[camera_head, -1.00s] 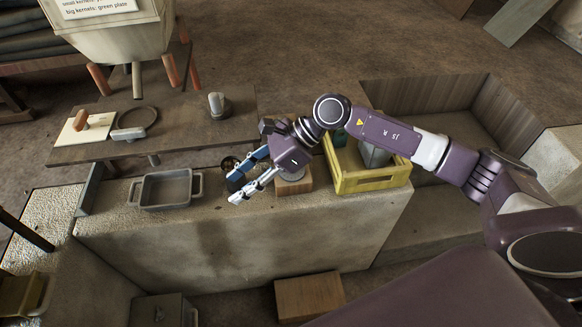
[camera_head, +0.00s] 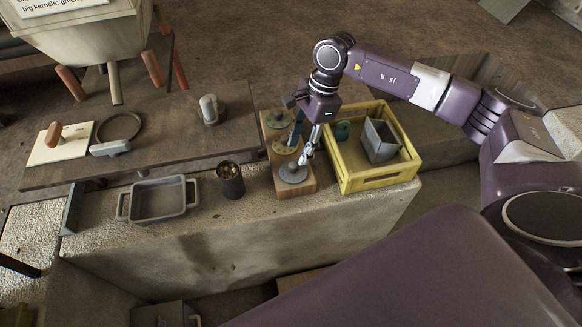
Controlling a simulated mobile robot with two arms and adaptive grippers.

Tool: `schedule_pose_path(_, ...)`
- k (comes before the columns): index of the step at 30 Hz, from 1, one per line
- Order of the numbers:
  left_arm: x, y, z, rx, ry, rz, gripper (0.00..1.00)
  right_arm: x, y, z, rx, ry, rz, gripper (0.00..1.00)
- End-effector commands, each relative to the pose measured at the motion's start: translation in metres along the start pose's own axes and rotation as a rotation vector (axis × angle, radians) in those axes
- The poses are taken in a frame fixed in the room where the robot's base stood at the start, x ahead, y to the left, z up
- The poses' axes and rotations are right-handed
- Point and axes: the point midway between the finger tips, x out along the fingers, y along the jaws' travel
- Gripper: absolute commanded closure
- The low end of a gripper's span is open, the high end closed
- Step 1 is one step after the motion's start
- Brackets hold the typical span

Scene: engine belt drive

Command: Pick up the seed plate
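Several round plates stand in a row on a wooden block on the stone ledge: a grey plate (camera_head: 293,173) at the front, a greenish-yellow plate (camera_head: 282,146) in the middle, and another disc (camera_head: 278,119) at the back. I cannot tell for sure which is the seed plate. My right gripper (camera_head: 299,153) hangs over the wooden block (camera_head: 305,187), pointing down, with its fingers apart. Its tips are over or near the front and middle plates and partly hide them; whether they touch is unclear. My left gripper is out of view.
A yellow crate (camera_head: 378,181) holding a grey metal box (camera_head: 381,141) stands close right of the block. A dark cup (camera_head: 231,180) and a grey tray (camera_head: 158,215) are to the left. Behind, a wooden bench (camera_head: 170,150) carries a ring and tools. A hopper (camera_head: 85,40) stands back left.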

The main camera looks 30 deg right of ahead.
Motion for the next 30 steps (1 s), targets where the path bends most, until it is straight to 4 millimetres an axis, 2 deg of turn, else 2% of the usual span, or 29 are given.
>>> schedule_pose_path(1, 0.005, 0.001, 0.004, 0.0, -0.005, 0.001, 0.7, 0.008, 0.0, 0.0, 0.0, -0.001, 0.001, 0.6)
schedule_pose_path(7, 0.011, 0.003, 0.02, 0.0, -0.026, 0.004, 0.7, 0.028, 0.002, 0.0, 0.001, -0.002, 0.002, 0.6)
schedule_pose_path(12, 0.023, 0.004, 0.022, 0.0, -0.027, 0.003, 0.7, 0.055, 0.002, 0.0, 0.001, -0.003, 0.0, 0.6)
schedule_pose_path(20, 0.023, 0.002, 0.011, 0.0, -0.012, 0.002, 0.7, 0.058, 0.001, 0.001, 0.001, -0.003, -0.001, 0.6)
schedule_pose_path(30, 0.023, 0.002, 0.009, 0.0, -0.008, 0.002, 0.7, 0.058, 0.001, 0.001, 0.001, -0.003, -0.001, 0.96)
